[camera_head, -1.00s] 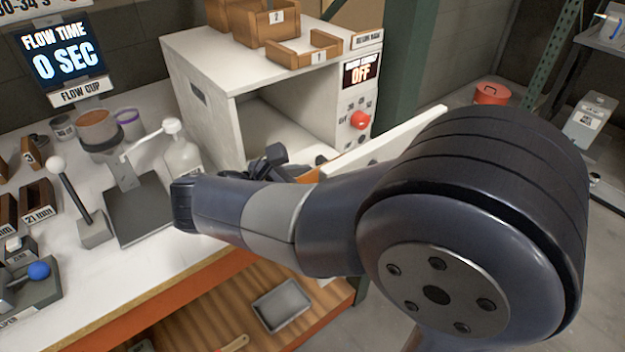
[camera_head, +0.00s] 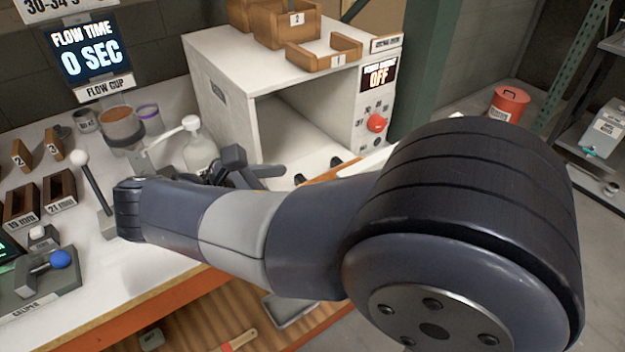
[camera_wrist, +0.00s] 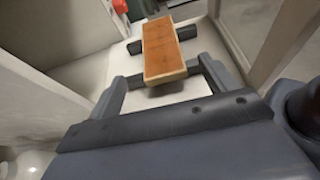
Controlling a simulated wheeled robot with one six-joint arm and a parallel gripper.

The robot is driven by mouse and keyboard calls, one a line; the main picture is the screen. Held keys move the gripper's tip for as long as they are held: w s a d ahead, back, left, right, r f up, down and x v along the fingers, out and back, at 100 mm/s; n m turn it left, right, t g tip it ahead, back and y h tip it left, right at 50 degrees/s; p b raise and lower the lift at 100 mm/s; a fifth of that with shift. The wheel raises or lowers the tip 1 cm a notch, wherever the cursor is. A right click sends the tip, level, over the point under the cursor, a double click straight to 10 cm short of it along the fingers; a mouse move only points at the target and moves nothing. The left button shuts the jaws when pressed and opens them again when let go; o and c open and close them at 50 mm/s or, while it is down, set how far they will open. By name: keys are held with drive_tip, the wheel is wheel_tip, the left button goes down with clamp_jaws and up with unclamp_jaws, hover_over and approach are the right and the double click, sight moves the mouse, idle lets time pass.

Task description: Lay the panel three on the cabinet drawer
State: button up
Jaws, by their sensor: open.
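A brown wooden panel (camera_wrist: 162,50) lies flat over the white cabinet drawer (camera_wrist: 165,97) in the wrist view, near dark rests on both sides. In the head view only an orange-brown strip of the panel (camera_head: 337,171) shows beyond my arm. The drawer juts out from the white cabinet (camera_head: 228,82). My gripper (camera_wrist: 165,75) is open, one black fingertip on each side of the panel's near end; I cannot tell whether they touch it. In the head view my gripper (camera_head: 250,166) is in front of the cabinet opening, and my arm hides much of the drawer.
A pump bottle (camera_head: 200,150) stands left of my gripper. The flow cup (camera_head: 121,127) and several wooden blocks are farther left on the bench. The cabinet front has a red knob (camera_head: 376,123). A red can (camera_head: 507,104) is on the floor at right.

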drive_tip(key=shift+v, duration=1.6)
drive_tip(key=shift+d, duration=0.1)
drive_tip(key=shift+c, duration=0.4)
